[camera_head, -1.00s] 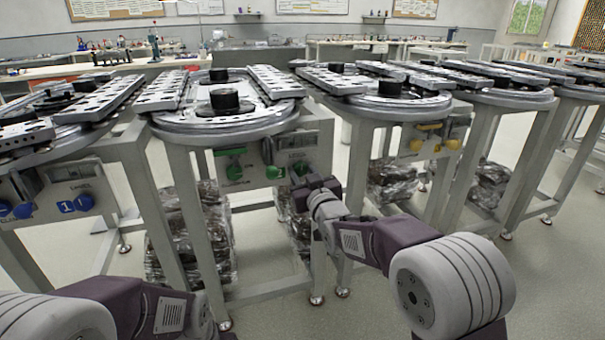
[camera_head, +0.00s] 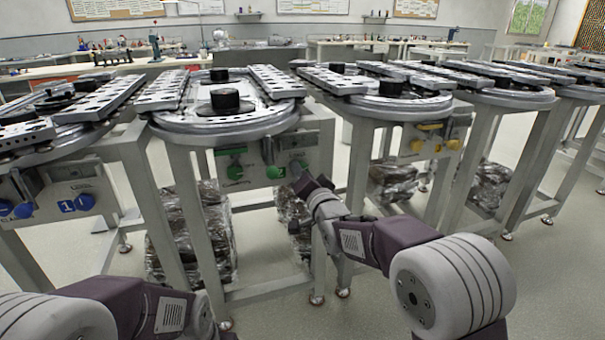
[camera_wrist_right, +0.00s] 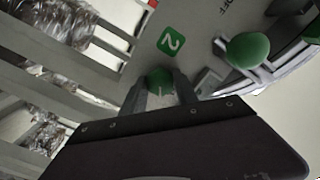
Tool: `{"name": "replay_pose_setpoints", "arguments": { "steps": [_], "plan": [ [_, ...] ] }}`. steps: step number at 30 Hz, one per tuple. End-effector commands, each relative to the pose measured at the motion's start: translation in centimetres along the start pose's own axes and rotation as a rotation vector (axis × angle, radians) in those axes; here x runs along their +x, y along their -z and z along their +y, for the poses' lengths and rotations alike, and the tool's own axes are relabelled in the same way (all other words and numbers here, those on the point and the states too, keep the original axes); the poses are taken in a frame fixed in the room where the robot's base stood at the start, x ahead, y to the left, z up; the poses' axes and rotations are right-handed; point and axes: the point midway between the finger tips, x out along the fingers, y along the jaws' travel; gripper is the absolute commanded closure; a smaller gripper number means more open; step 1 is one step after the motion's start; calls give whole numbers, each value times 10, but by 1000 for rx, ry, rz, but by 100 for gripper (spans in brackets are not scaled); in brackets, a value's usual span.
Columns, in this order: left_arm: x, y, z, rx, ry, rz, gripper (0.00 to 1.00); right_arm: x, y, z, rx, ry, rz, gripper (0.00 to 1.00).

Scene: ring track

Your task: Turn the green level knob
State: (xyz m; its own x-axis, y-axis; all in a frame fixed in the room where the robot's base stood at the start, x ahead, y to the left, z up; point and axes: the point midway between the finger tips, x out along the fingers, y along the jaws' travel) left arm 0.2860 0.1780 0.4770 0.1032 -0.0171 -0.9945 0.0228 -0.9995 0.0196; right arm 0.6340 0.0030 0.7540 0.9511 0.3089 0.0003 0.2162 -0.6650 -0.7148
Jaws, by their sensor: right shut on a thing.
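The green level knob (camera_head: 299,164) is on the front panel of the middle ring-track table, just right of a green number plate. In the right wrist view the same round green knob (camera_wrist_right: 160,80) sits between the two fingertips. My right gripper (camera_wrist_right: 160,93) is shut on it, with one finger at each side. In the head view my right gripper (camera_head: 301,177) reaches up to the panel from below and partly covers the knob's surroundings. My left arm shows at the lower left, but its gripper is out of view.
The green plate (camera_wrist_right: 171,41) reads 2 in the wrist view. Neighbouring tables carry blue knobs (camera_head: 22,210) and yellow knobs (camera_head: 454,144). Table legs and wrapped stacks (camera_head: 190,232) stand below.

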Motion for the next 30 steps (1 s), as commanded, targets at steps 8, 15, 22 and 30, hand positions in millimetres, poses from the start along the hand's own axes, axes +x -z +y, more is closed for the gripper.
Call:
{"name": "replay_pose_setpoints", "arguments": {
  "steps": [8, 15, 22, 30],
  "plan": [
    [1, 0, 0, 0, 0, 0, 100, 0, 0, 0, 261, -1, -1, 100],
    [2, 0, 0, 0, 0, 0, 100, 0, 0, 0, 489, -1, -1, 100],
    [2, 0, 0, 0, 0, 0, 100, 0, 0, -1, 699, -2, -1, 100],
    [3, 0, 0, 0, 0, 0, 100, 0, 0, -1, 902, -2, -1, 100]
  ]
}}
